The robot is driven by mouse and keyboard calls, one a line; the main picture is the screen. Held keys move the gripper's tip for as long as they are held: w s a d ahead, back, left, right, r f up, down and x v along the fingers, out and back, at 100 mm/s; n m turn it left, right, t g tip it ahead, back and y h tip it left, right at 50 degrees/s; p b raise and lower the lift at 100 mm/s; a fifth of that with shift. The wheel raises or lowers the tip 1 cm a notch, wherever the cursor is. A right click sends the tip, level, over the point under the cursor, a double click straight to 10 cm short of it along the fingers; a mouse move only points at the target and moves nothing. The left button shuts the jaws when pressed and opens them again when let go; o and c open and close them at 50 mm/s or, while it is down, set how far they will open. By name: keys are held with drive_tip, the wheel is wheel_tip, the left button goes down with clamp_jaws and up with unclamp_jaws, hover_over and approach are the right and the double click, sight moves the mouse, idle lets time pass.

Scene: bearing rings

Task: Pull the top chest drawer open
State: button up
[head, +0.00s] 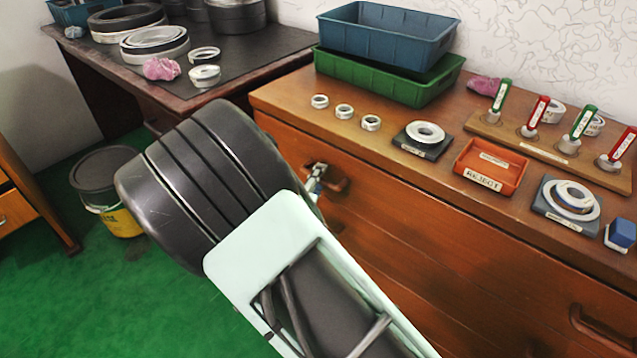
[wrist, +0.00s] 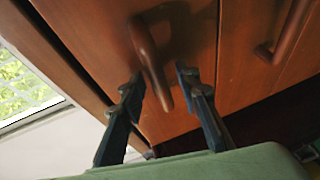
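The wooden chest (head: 440,205) stands on the right in the head view, with its top drawer front (head: 420,235) flush as far as I can see. The top drawer's left handle (head: 338,180) is a brown bar, partly hidden by my gripper (head: 317,177). In the wrist view, the handle (wrist: 150,62) runs between the two dark fingers of my gripper (wrist: 160,76). The fingers are apart, one on each side of it. A gap shows on the right side; contact on the left is unclear.
Rings, a red REJECT tray (head: 490,168), stacked bins (head: 385,45) and a peg board (head: 545,140) stand on the chest top. A dark desk (head: 235,55) stands at the left back. A bucket (head: 110,185) stands on the green floor, which has free room in front.

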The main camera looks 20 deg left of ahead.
drive_tip(key=shift+w, duration=0.3)
clamp_jaws()
idle(0.3)
